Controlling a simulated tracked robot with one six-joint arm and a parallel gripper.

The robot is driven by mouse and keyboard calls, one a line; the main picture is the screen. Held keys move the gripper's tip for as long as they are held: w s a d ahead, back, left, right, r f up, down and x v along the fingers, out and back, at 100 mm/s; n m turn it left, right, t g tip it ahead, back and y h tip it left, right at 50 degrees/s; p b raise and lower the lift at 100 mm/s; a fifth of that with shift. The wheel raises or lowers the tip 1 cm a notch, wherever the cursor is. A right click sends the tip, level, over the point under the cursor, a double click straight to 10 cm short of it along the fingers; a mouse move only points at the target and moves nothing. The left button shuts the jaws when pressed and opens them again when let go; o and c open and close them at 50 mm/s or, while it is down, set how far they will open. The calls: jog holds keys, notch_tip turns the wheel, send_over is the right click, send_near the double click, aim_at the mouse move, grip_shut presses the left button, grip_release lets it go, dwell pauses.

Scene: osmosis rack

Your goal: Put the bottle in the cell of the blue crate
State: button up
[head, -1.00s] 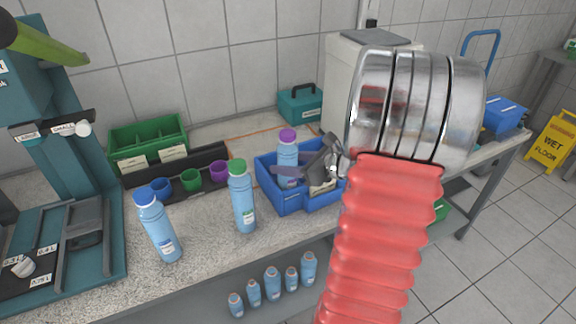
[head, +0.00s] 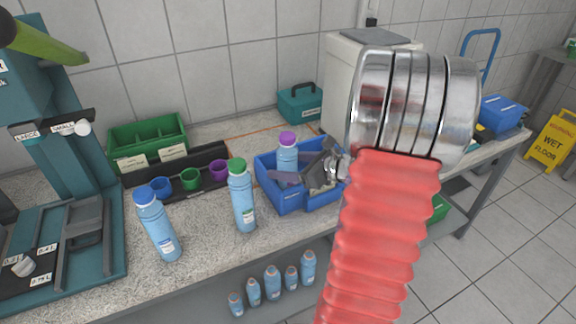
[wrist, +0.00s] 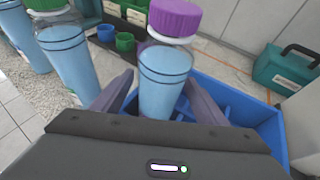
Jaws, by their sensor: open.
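A blue bottle with a purple cap (head: 287,155) stands in the blue crate (head: 283,203) on the bench. The bottle also shows in the wrist view (wrist: 165,75), upright, with my gripper's two fingers (wrist: 160,97) spread on either side of it. My gripper (head: 300,178) is low over the crate and open. The bottle's lower part is hidden by the gripper and the crate wall. The crate's divided cells show partly behind the fingers in the wrist view (wrist: 262,120).
A green-capped bottle (head: 241,195) stands just left of the crate, and a blue-capped bottle (head: 157,225) further left. Behind them are a black cap tray (head: 205,158) and a green bin (head: 147,140). A teal toolbox (head: 299,103) stands behind the crate.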

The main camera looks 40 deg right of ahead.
jog(key=shift+s+d+r, duration=0.15)
jog(key=shift+s+r, duration=0.15)
jog(key=shift+s, duration=0.15)
jog(key=v, duration=1.1)
dwell(0.5)
